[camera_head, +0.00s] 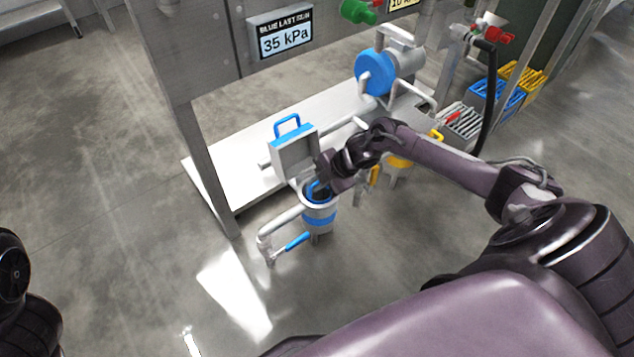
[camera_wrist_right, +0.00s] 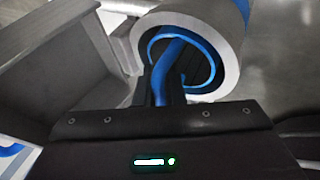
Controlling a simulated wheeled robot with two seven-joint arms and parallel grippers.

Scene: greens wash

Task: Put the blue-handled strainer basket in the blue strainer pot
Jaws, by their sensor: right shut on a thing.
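The blue strainer pot (camera_head: 320,221) is a grey cylinder with a blue band, standing left of my right arm in the head view. Its square lid (camera_head: 293,152) with a blue handle stands open behind it. My right gripper (camera_head: 318,187) is at the pot's mouth, shut on the blue handle of the strainer basket (camera_wrist_right: 165,72). In the right wrist view the basket's dark inside and blue rim lie within the pot's round opening (camera_wrist_right: 228,75). I cannot tell how deep the basket sits. My left gripper is not in view; only part of my left arm shows at the left edge.
A pipe with a blue valve lever (camera_head: 297,241) juts from the pot's front left. A yellow-banded pot (camera_head: 398,163) stands behind my right arm. Blue (camera_head: 507,97) and yellow (camera_head: 527,76) crates stand at the back right. The floor at left is clear.

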